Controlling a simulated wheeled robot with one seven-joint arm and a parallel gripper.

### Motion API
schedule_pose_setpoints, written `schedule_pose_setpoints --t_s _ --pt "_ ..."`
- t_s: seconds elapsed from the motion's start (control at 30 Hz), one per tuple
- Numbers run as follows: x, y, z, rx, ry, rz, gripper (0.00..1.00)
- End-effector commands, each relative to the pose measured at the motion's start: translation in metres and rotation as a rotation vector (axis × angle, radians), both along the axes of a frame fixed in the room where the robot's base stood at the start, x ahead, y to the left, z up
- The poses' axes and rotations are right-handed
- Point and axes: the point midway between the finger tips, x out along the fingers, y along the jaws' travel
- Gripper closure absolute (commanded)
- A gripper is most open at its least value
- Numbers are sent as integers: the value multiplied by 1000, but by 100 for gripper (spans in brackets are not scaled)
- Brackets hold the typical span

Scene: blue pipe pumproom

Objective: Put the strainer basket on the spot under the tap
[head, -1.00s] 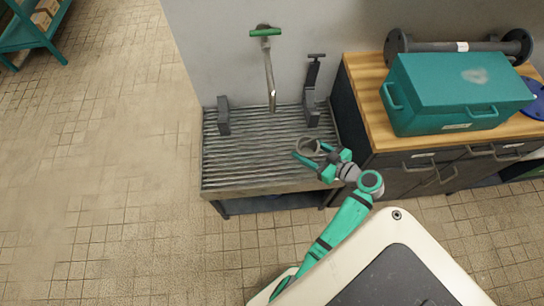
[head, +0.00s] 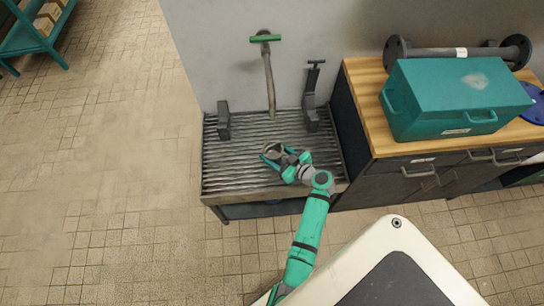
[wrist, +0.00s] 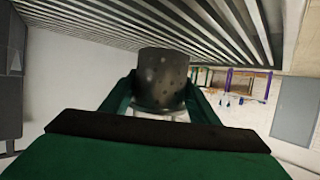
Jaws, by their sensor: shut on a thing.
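The strainer basket (wrist: 162,80) is a dark grey perforated cup; in the wrist view it sits between both fingers of my gripper (wrist: 160,100). In the head view the basket (head: 273,149) shows as a grey ring at the end of my gripper (head: 273,157), over the slatted grate. The tap (head: 268,75) has a green handle and a spout hanging down from the wall. The basket is in front of the spout's lower end, nearer to me. I cannot tell whether the basket touches the grate. No marked spot under the tap can be made out.
The slatted grate (head: 225,165) has a dark grey block (head: 224,121) at its back left and a clamp-like upright (head: 312,95) at its back right. To the right, a wooden-topped bench (head: 365,105) carries a teal toolbox (head: 455,95).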

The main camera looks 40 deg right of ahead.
Motion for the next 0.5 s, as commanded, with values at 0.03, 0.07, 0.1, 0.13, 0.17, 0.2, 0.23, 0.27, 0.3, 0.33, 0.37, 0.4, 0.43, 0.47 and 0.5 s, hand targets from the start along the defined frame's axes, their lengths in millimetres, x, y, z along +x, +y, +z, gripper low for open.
schedule_pose_setpoints --t_s 0.03,0.07,0.1,0.13,0.17,0.2,0.23,0.27,0.3,0.33,0.37,0.4,0.43,0.47,0.5 --pt "4 2 -5 2 0 2 70" --pt "6 4 -8 1 1 3 70" --pt "5 2 -15 2 2 -1 70" --pt "5 2 -19 2 2 -1 70" --pt "5 2 -23 2 2 -1 70" --pt "5 1 -28 2 1 -2 70" --pt "5 1 -31 1 1 -2 70" --pt "5 1 -33 1 0 -1 70" --pt "5 1 -35 0 1 -1 70" --pt "4 1 -37 0 1 -1 70" --pt "4 1 -37 0 1 -2 70" --pt "4 1 -37 -1 1 -2 70" --pt "4 1 -37 -1 1 -2 70" --pt "4 1 -37 -1 1 -2 70" --pt "4 1 -37 -1 1 -2 70"
